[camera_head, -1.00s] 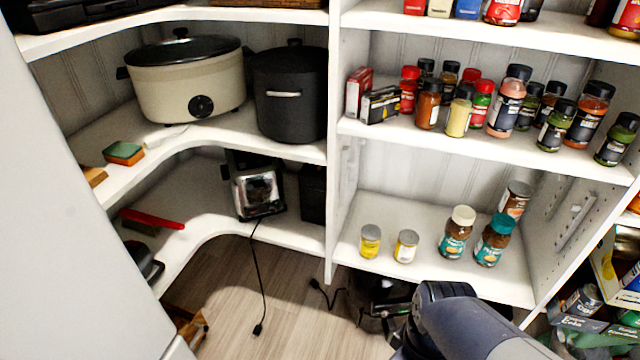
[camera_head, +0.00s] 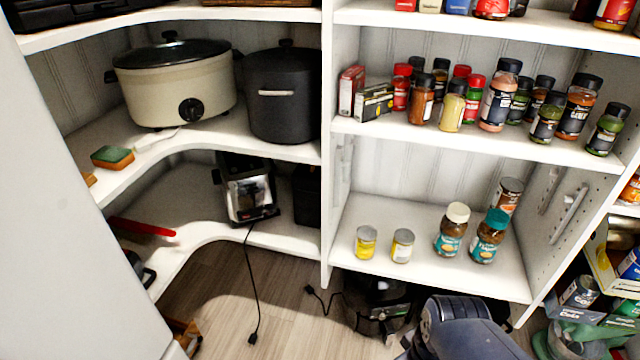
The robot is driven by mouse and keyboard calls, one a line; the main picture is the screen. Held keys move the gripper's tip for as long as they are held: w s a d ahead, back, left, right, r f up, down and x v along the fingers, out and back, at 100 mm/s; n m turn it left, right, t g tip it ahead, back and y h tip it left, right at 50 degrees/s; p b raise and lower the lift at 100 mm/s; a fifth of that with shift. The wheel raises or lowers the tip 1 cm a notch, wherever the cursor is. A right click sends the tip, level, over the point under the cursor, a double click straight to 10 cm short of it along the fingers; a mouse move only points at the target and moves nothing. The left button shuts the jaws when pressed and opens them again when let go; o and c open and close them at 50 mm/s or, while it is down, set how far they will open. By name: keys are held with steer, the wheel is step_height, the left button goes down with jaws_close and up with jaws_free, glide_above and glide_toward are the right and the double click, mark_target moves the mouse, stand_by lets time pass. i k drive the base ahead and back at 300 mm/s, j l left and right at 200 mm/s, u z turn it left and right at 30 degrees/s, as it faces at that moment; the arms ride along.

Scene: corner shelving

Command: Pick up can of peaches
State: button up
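Two small cans stand upright on the lower shelf at right: a yellow-labelled can (camera_head: 366,243) and, to its right, a can with a white and yellow label (camera_head: 402,246). A taller can with a brown-orange label (camera_head: 509,196) stands at the back of the same shelf. The labels are too small to read, so I cannot tell which can is the peaches. My arm shows at the bottom, below and in front of this shelf. My gripper is not visible.
Two jars, one with a white lid (camera_head: 451,230) and one with a teal lid (camera_head: 489,237), stand right of the small cans. The shelf's left part is clear. A spice shelf (camera_head: 385,130) lies above. A dark appliance (camera_head: 378,297) with a cord sits on the floor below.

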mark_target(403, 240)
steer(key=i+l+u, duration=0.15)
steer(key=l, duration=0.2)
steer(key=i+l+u, duration=0.2)
steer(key=l, duration=0.15)
steer(key=l+u, duration=0.15)
steer(key=l, duration=0.2)
steer(key=i+l+u, duration=0.2)
steer(key=l, duration=0.2)
steer(key=k, duration=0.05)
